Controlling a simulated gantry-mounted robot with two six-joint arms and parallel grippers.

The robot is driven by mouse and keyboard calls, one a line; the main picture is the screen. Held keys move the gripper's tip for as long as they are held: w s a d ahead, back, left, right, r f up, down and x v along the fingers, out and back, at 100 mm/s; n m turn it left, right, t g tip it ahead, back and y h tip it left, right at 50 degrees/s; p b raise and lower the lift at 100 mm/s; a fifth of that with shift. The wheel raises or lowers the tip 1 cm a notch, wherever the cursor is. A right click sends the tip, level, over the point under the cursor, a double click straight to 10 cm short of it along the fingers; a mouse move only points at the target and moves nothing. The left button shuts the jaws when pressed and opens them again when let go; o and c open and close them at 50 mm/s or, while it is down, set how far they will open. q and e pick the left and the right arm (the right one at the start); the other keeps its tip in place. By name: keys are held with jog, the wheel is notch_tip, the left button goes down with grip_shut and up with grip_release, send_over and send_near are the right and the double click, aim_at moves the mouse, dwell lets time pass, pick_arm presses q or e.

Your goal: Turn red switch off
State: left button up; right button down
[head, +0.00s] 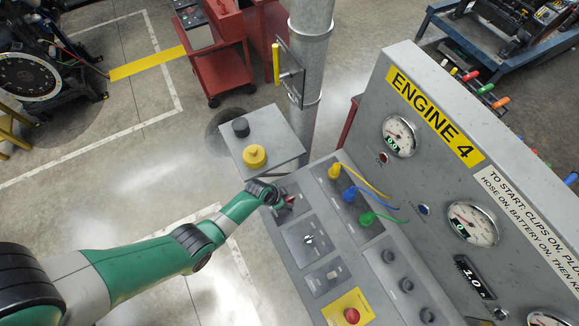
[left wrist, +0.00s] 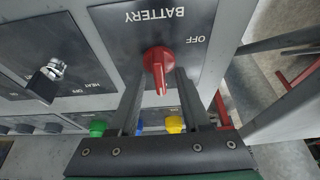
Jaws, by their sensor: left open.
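The red battery switch (left wrist: 158,62) is a rotary knob on a grey panel plate. My left gripper (head: 277,197) is open at the switch. In the left wrist view its two fingers (left wrist: 162,82) lie either side of the red handle, with gaps visible; I cannot tell whether they touch it. My right gripper is not in view.
A heat key switch (left wrist: 50,72) sits beside the battery plate. Yellow, blue and green plugs (head: 349,193) with cables stand close by. A red button (head: 352,315) is on a yellow plate. The upright gauge panel (head: 427,110) rises behind; a yellow knob (head: 254,156) stands left.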

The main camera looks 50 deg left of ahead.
pick_arm(q)
grip_shut()
